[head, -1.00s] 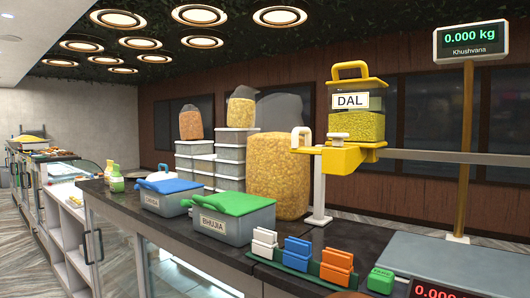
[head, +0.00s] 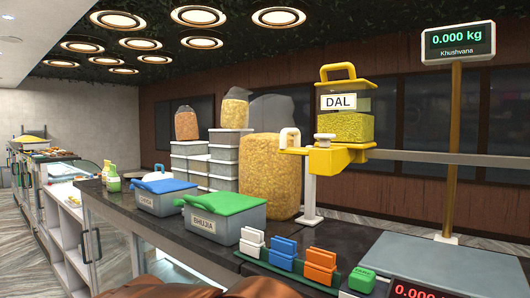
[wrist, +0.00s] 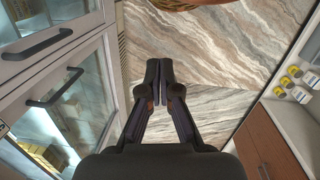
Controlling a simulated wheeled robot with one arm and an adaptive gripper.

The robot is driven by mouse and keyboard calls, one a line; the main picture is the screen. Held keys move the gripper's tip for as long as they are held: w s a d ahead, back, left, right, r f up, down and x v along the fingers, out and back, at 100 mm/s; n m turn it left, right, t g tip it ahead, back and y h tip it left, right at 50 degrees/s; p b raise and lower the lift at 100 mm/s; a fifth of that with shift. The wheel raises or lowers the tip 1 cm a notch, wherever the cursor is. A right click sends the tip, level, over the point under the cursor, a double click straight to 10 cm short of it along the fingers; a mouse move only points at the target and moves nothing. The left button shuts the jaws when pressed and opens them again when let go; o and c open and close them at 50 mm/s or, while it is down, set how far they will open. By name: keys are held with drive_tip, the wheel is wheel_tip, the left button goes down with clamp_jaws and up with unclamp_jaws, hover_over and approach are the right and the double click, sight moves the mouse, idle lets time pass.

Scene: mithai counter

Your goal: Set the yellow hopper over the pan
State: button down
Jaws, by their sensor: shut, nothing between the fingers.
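My gripper (wrist: 160,68) shows only in the wrist view. Its fingers are together and empty, over the marbled floor, away from the hopper.
A scale display (head: 459,41) stands on a brass pole behind the pan. Orange, white and blue clips (head: 321,265) and a green block (head: 362,280) lie before it. Lidded tubs (head: 224,220) and a bag (head: 270,178) stand left.

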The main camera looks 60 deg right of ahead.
drive_tip(key=w+d+r+m+g+h+p, duration=0.1)
drive_tip(key=w+d+r+h, duration=0.3)
drive_tip(key=d+r, duration=1)
drive_tip(key=w+d+r+m+g+h, duration=0.1)
drive_tip(key=w+d+r+g+h, duration=0.2)
drive_tip(key=d+r, duration=1.1)
drive_tip(key=w+d+r+m+g+h+p, duration=0.1)
drive_tip(key=w+d+r+h, duration=0.5)
drive_tip(key=d+r, duration=0.8)
drive_tip(key=d+m+g+h, duration=0.1)
drive_tip(key=d+h, duration=0.1)
drive_tip(key=d, duration=0.1)
drive_tip(key=shift+w+d+r+g+p, duration=0.2)
drive_tip(key=shift+w+d+g+p, duration=0.1)
drive_tip(key=shift+g+p, duration=0.1)
drive_tip(key=s+d, duration=0.8)
drive_tip(key=shift+s+p, duration=0.15)
drive_tip(key=shift+p, duration=0.25)
